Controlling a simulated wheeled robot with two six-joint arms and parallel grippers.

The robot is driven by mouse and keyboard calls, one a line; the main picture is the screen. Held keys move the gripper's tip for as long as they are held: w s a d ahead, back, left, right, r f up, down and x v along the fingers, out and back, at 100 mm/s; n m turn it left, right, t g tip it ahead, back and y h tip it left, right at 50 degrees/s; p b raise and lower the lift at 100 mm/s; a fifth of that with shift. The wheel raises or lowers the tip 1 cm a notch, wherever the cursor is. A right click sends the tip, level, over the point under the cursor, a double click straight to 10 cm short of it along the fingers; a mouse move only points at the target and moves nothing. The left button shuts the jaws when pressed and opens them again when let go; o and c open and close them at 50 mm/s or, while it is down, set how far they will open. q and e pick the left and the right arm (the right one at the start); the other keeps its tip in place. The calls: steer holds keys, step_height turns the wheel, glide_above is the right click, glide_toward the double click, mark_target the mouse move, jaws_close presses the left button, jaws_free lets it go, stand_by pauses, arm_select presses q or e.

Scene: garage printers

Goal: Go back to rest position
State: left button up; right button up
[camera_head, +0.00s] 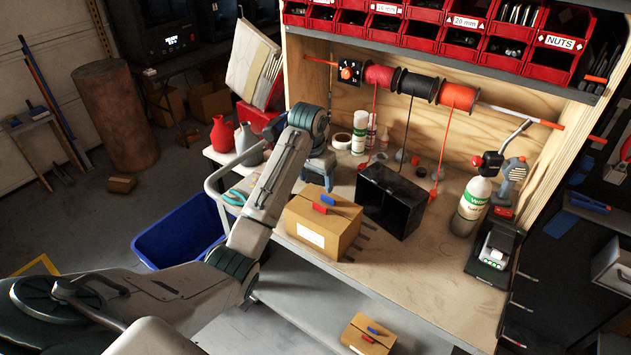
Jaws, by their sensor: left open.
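My left arm comes in from the lower left, rises past the bench's left end and bends down at its wrist. My left gripper (321,173) is over the left part of the workbench (420,262), behind a cardboard box (322,228). It is open and holds nothing that I can see; its fingertips are partly hidden. The box is closed, with a white label and a red and a blue piece on top. I cannot tell whether the gripper touches it. My right gripper is not in view.
A black open box (393,200) stands right of the cardboard box. A green-labelled bottle (470,207) is farther right. Red bins (420,30) and cable spools (418,86) hang above. A blue tub (180,235) sits below left. Another small carton (367,338) lies lower down.

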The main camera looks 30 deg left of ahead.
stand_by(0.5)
arm_select(q)
steer(key=s+d+f, duration=0.3)
steer(key=s+f, duration=0.4)
steer(key=s, duration=0.2)
steer(key=s+d+f, duration=0.2)
steer(key=s+f, duration=0.4)
steer(key=s, duration=0.3)
steer(key=s+d+t+y, duration=0.1)
steer(key=s+d, duration=0.1)
steer(key=s, duration=0.9)
steer(key=s+d+t, duration=0.1)
steer(key=s+d, duration=0.1)
steer(key=s, duration=0.8)
step_height(320, 180, down, 34)
steer(key=a+g+b, duration=0.1)
steer(key=a+b, duration=0.2)
steer(key=b, duration=0.3)
steer(key=s+f+b, duration=0.2)
steer(key=s+f, duration=0.7)
steer(key=f, duration=0.3)
steer(key=s+a+f+g+b, duration=0.1)
steer(key=s+f+b, duration=0.1)
steer(key=s+f, duration=0.8)
step_height(320, 180, down, 3)
steer(key=shift+f+n+g+b, duration=0.2)
steer(key=shift+n+g+b, duration=0.1)
